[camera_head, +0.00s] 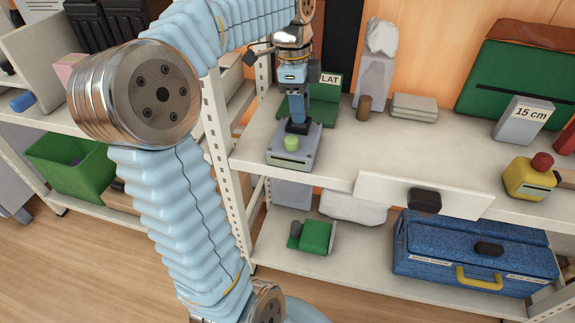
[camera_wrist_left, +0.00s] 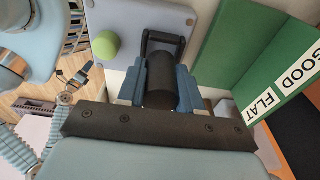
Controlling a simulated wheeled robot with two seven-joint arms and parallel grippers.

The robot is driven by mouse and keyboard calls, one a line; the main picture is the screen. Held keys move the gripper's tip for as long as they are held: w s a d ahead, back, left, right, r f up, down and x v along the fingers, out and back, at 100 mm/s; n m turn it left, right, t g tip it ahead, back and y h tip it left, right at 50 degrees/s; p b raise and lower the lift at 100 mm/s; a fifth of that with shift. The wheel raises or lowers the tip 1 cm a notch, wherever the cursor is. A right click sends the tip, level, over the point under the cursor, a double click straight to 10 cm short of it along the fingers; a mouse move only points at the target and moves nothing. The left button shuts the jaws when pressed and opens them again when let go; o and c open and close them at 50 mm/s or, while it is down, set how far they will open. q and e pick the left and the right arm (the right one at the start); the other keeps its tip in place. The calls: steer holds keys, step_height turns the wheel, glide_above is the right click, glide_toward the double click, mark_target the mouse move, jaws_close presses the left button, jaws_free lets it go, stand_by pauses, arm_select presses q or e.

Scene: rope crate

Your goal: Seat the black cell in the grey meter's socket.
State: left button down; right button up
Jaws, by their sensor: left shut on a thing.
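The grey meter (camera_head: 283,160) sits on the upper shelf near its left front corner, with a green knob (camera_head: 291,143) on top. In the left wrist view its grey body (camera_wrist_left: 128,18) and green knob (camera_wrist_left: 104,45) show beside the black socket (camera_wrist_left: 164,40). My left gripper (camera_head: 297,112) points down over the meter. It is shut on the black cell (camera_wrist_left: 160,78), which lies between the two blue fingers. The cell's far end is at or very close to the socket. Whether it is inside cannot be told. My right gripper is not in view.
A green stand (camera_head: 325,108) lettered "GOOD FLAT" stands close behind and beside the gripper. A brown cylinder (camera_head: 364,107) and a grey box (camera_head: 414,107) are farther right. The shelf's middle is clear. A blue toolbox (camera_head: 475,257) lies below.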

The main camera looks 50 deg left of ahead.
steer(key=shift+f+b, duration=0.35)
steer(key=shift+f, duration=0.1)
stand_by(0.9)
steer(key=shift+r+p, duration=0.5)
steer(key=shift+p, duration=0.05)
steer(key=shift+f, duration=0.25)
stand_by(1.2)
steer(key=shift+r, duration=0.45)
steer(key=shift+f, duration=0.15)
stand_by(1.6)
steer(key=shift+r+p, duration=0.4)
steer(key=shift+p, duration=0.05)
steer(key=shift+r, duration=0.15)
stand_by(0.3)
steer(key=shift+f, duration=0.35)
stand_by(1.0)
